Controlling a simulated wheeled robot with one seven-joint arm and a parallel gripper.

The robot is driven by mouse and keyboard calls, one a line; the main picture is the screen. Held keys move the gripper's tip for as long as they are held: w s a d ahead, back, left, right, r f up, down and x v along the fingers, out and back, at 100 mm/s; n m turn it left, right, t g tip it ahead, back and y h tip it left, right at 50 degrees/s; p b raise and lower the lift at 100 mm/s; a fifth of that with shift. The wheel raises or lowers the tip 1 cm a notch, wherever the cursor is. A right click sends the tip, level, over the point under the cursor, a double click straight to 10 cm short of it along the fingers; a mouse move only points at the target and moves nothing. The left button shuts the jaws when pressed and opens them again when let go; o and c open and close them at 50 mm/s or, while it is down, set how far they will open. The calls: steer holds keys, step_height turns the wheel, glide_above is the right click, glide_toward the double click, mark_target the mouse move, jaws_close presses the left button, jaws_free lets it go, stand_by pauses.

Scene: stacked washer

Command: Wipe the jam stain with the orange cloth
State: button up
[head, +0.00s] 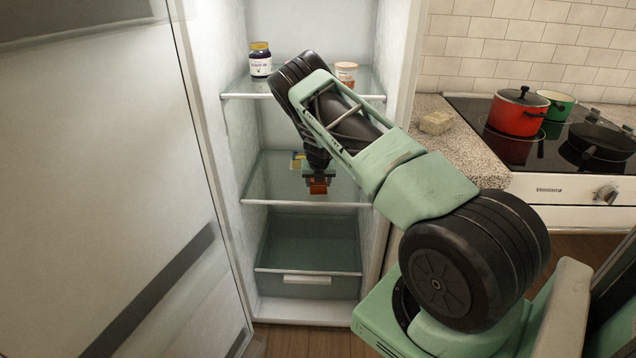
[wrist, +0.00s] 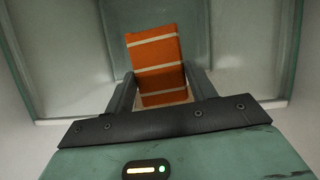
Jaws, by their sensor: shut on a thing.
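My gripper (head: 318,176) is inside the open fridge, over the front part of the middle glass shelf (head: 262,180). It is shut on the orange cloth (head: 319,188), which hangs below the fingers. In the wrist view the orange cloth (wrist: 158,62) is a folded orange block with pale stripes, held between both fingers. I cannot tell whether the cloth touches the shelf. I see no jam stain in either view; my arm, gripper and cloth cover part of the shelf.
A small blue and yellow item (head: 297,159) lies on the middle shelf behind my gripper. A clear drawer (head: 307,255) sits below. The fridge door (head: 100,180) stands open at left.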

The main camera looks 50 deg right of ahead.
steer(key=shift+r+p, duration=1.7)
steer(key=shift+r, duration=0.9)
step_height(320, 180, up, 3)
steer(key=p, duration=0.2)
steer(key=shift+p, duration=0.3)
steer(key=shift+w, duration=0.1)
steer(key=shift+r, duration=0.15)
